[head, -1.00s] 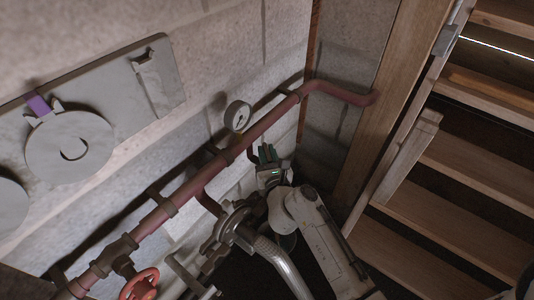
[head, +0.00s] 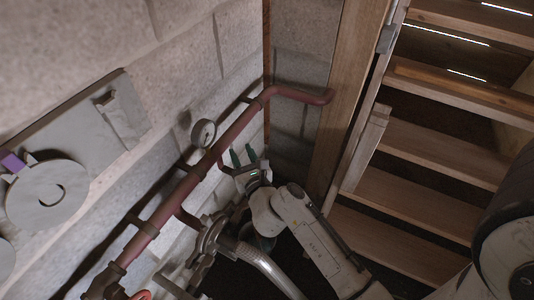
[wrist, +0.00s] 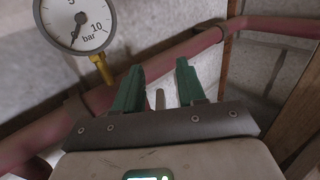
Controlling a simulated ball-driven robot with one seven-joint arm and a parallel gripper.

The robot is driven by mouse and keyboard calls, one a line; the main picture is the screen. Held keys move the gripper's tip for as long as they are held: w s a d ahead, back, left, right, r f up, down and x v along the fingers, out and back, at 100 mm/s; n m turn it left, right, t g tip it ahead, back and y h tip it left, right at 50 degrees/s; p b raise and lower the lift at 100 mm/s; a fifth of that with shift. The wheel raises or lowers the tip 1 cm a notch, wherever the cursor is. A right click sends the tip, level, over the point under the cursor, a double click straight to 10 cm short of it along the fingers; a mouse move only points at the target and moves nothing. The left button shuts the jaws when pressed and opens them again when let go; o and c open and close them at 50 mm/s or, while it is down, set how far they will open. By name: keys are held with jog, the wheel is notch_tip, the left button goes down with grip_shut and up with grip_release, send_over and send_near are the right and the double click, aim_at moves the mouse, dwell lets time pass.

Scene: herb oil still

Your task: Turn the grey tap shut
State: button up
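My gripper (head: 242,153) is open, with its two green fingers apart below the pressure gauge, near the red-brown wall pipe. In the wrist view the open fingers (wrist: 159,68) point toward the pipe. A small upright grey piece (wrist: 160,99) shows between the fingers there. It may be the handle of the grey tap, but I cannot tell for sure, nor whether a finger touches it. The rest of the tap is hidden by my gripper or cannot be made out.
The red-brown pipe (head: 175,201) runs along the block wall. A round gauge (head: 203,133) stands on it, also in the wrist view (wrist: 76,22). A ribbed metal hose (head: 265,266) lies below. A red handwheel (head: 141,295) is at the bottom edge. Wooden stairs (head: 443,150) stand at right.

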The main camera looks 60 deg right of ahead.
jog(key=s+a+r+p, duration=0.1)
jog(key=s+a+r, duration=0.2)
jog(key=s, duration=0.7)
notch_tip(320, 180, up, 3)
jog(key=shift+f+p, duration=0.2)
jog(key=shift+p, duration=0.15)
jog(key=shift+w+d+p, duration=0.1)
jog(key=shift+w+p, duration=0.05)
jog(key=shift+p, duration=0.45)
